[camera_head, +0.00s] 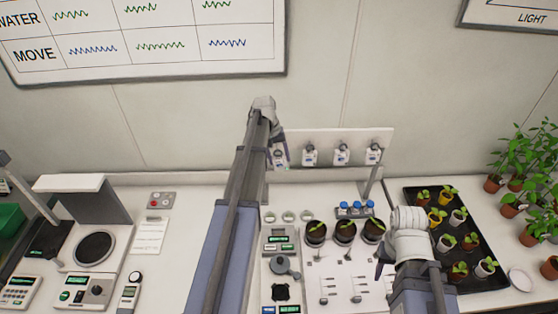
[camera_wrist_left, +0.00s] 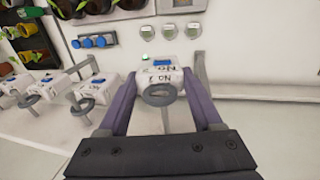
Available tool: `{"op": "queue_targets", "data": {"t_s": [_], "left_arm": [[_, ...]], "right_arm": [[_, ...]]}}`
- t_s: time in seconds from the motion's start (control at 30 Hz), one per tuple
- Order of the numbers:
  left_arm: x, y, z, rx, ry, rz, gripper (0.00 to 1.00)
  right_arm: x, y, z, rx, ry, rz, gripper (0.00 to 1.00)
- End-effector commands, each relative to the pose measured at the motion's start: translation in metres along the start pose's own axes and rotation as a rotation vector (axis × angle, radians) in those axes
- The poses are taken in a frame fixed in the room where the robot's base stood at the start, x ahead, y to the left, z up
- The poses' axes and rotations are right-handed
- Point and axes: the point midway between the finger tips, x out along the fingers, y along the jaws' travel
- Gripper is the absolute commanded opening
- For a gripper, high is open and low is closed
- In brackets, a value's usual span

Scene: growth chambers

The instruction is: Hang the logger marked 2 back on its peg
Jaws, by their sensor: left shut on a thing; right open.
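My left gripper (camera_head: 281,152) is at the left end of the white peg board (camera_head: 345,136) on the back wall. It is shut on a white logger (camera_head: 281,160) with a ring on its end. In the left wrist view, this logger (camera_wrist_left: 160,76) sits between the purple fingers (camera_wrist_left: 158,92), its label upside down and reading NO 2. Several other white loggers hang in a row to the right on the board, one of them here (camera_head: 309,156). Whether the held logger's ring is around a peg, I cannot tell. My right gripper (camera_head: 382,262) is open over the bench's right part.
Potted seedlings (camera_head: 345,232), a blue-capped rack (camera_head: 355,209) and small round dishes (camera_head: 288,216) stand below the board. A black plant tray (camera_head: 490,278) is at right. A scale (camera_head: 95,248) and a meter (camera_head: 130,292) are at left.

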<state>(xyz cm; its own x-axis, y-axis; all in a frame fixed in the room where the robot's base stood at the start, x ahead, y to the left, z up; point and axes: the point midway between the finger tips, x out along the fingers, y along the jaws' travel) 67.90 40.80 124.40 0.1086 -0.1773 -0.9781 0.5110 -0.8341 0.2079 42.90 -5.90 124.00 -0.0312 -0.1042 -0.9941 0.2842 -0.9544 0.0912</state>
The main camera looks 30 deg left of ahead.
Motion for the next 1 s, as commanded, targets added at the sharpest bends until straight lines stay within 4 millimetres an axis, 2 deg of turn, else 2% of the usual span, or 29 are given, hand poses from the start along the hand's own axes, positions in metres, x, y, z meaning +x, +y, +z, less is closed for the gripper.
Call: {"op": "queue_targets", "data": {"t_s": [0.53,1.0], "left_arm": [[0.005,-0.001,-0.031,0.0,0.0,0.0,0.0],[0.007,-0.002,-0.035,0.0,0.0,0.0,0.0]], "right_arm": [[0.005,0.0,0.0,-0.003,0.0,0.0,0.5],[0.007,-0.001,-0.001,-0.004,0.0,0.0,0.5]]}}
